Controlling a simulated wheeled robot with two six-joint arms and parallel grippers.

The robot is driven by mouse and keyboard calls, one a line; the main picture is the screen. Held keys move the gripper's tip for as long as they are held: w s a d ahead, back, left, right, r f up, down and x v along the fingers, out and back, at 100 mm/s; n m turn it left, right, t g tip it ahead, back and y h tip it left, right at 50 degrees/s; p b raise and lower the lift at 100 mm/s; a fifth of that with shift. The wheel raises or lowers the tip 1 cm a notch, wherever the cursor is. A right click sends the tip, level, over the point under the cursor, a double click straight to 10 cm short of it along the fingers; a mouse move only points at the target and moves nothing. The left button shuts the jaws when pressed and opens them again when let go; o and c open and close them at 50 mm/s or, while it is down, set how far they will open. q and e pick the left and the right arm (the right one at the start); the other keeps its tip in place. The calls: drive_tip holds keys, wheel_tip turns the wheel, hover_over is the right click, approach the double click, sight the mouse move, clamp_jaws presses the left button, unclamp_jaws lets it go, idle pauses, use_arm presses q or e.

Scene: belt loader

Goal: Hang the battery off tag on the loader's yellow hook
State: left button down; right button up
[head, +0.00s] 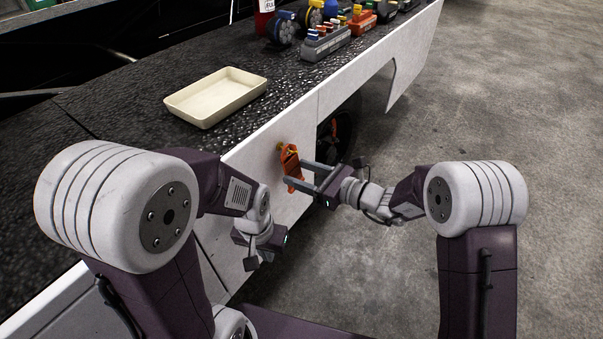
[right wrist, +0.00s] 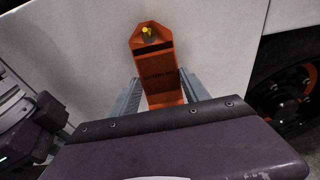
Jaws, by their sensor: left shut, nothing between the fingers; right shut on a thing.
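The orange battery off tag (head: 290,160) is upright against the loader's white side panel (head: 268,158). It also shows in the right wrist view (right wrist: 160,75), with dark lettering and a hole near its pointed top. My right gripper (head: 296,175) is shut on the tag's lower part, with a finger on each side. The yellow hook (right wrist: 147,32) shows at the tag's hole; in the head view it is a small spot at the tag's top. I cannot tell how far the hook passes through. My left gripper (head: 250,263) is shut and empty, low beside the panel.
A cream tray (head: 216,97) stands on the dark belt (head: 130,92). Padlocks and other coloured items (head: 325,42) stand farther back on it. A wheel (head: 340,130) shows in an opening right of the tag. Grey floor at the right is clear.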

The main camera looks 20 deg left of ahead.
drive_tip(key=o, duration=1.4)
drive_tip(key=shift+o, duration=0.2)
drive_tip(key=p+v, duration=0.3)
drive_tip(key=v, duration=0.6)
drive_tip(key=shift+d, duration=0.1)
